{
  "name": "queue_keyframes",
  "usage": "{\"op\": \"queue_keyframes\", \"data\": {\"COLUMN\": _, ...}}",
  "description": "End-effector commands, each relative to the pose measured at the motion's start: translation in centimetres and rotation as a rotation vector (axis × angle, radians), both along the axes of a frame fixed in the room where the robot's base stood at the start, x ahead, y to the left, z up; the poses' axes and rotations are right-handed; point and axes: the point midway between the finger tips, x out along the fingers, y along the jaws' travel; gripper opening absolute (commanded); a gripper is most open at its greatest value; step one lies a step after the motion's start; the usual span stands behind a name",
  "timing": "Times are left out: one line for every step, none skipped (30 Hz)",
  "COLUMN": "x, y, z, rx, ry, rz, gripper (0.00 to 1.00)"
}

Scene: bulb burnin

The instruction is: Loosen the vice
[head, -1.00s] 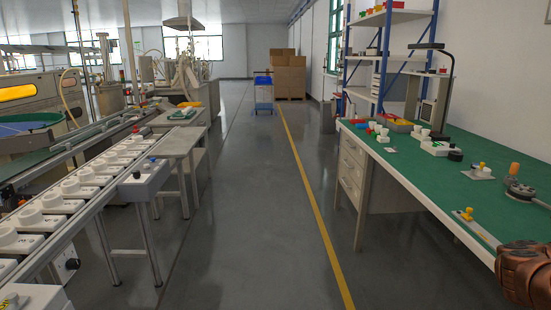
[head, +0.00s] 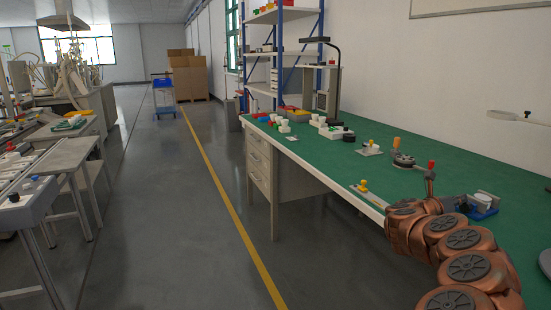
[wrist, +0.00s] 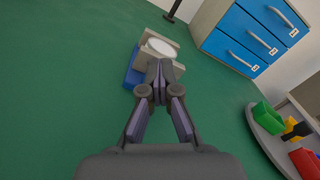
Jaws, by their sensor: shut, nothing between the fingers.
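The vice (head: 484,205) stands on the green bench to the right of my arm in the head view, with a blue base and pale grey jaws. In the wrist view the vice (wrist: 134,72) is beyond my fingertips. A white round piece (wrist: 161,47) sits between its jaws. My gripper (wrist: 160,82) is shut and empty. Its fingers overlap the near jaw in the picture, and I cannot tell whether they touch it. The gripper hides part of the vice. I cannot make out the vice's handle.
The green bench top (head: 350,165) has small fixtures on it, with a round metal one (head: 403,161) left of the vice. In the wrist view, blue drawers (wrist: 255,35) stand beyond, and a grey tray with coloured bins (wrist: 268,117) is at right.

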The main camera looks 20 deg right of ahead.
Motion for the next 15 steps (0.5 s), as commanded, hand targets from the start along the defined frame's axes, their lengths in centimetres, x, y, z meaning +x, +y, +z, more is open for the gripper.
{"op": "queue_keyframes", "data": {"x": 0.00, "y": -0.01, "z": -0.31, "rx": 0.003, "ry": -0.001, "rz": -0.002, "gripper": 0.00}}
{"op": "queue_keyframes", "data": {"x": 0.02, "y": -0.01, "z": -0.32, "rx": 0.003, "ry": -0.001, "rz": -0.002, "gripper": 0.00}}
{"op": "queue_keyframes", "data": {"x": 0.06, "y": -0.01, "z": -0.34, "rx": 0.003, "ry": -0.001, "rz": -0.002, "gripper": 0.00}}
{"op": "queue_keyframes", "data": {"x": 0.10, "y": 0.00, "z": -0.35, "rx": 0.003, "ry": -0.001, "rz": -0.001, "gripper": 0.00}}
{"op": "queue_keyframes", "data": {"x": 0.13, "y": 0.01, "z": -0.36, "rx": 0.003, "ry": -0.001, "rz": -0.001, "gripper": 0.00}}
{"op": "queue_keyframes", "data": {"x": 0.19, "y": 0.03, "z": -0.37, "rx": 0.002, "ry": -0.001, "rz": 0.000, "gripper": 0.00}}
{"op": "queue_keyframes", "data": {"x": 0.22, "y": 0.03, "z": -0.38, "rx": 0.002, "ry": -0.001, "rz": 0.000, "gripper": 0.00}}
{"op": "queue_keyframes", "data": {"x": 0.24, "y": 0.03, "z": -0.38, "rx": 0.002, "ry": -0.001, "rz": 0.000, "gripper": 0.00}}
{"op": "queue_keyframes", "data": {"x": 0.28, "y": 0.04, "z": -0.39, "rx": 0.002, "ry": -0.001, "rz": 0.000, "gripper": 0.00}}
{"op": "queue_keyframes", "data": {"x": 0.30, "y": 0.03, "z": -0.39, "rx": 0.002, "ry": -0.001, "rz": 0.000, "gripper": 0.00}}
{"op": "queue_keyframes", "data": {"x": 0.31, "y": 0.02, "z": -0.40, "rx": 0.002, "ry": -0.001, "rz": -0.001, "gripper": 0.00}}
{"op": "queue_keyframes", "data": {"x": 0.34, "y": 0.02, "z": -0.41, "rx": 0.002, "ry": 0.000, "rz": -0.001, "gripper": 0.00}}
{"op": "queue_keyframes", "data": {"x": 0.36, "y": 0.02, "z": -0.42, "rx": 0.001, "ry": 0.000, "rz": -0.001, "gripper": 0.00}}
{"op": "queue_keyframes", "data": {"x": 0.37, "y": 0.01, "z": -0.41, "rx": 0.000, "ry": 0.000, "rz": -0.001, "gripper": 0.00}}
{"op": "queue_keyframes", "data": {"x": 0.38, "y": -0.01, "z": -0.42, "rx": 0.000, "ry": -0.001, "rz": -0.001, "gripper": 0.00}}
